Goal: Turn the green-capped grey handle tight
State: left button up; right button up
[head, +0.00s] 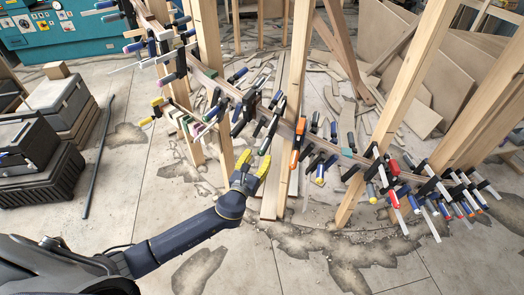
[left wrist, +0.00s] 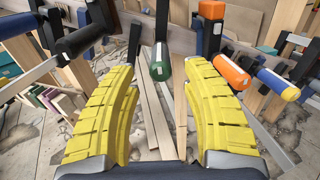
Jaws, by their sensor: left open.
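My left gripper (head: 254,163) has yellow fingers and is open, just below the row of clamps. Its fingers (left wrist: 160,80) stand on either side of the handle in the picture, with a gap to each. I see no contact. My right gripper is in neither view.
An orange clamp (head: 299,138) stands close right of my left gripper; its orange handle (left wrist: 231,72) is beside the right finger. Dark bars crowd the left finger. Many clamps line the curved wooden stringer between upright posts (head: 290,90).

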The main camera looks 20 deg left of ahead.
pick_arm(q)
jog(key=shift+s, duration=1.15)
jog(key=shift+s+a, duration=0.15)
jog(key=shift+s, duration=1.35)
jog(key=shift+s+a, duration=0.1)
jog(key=shift+s, duration=1.35)
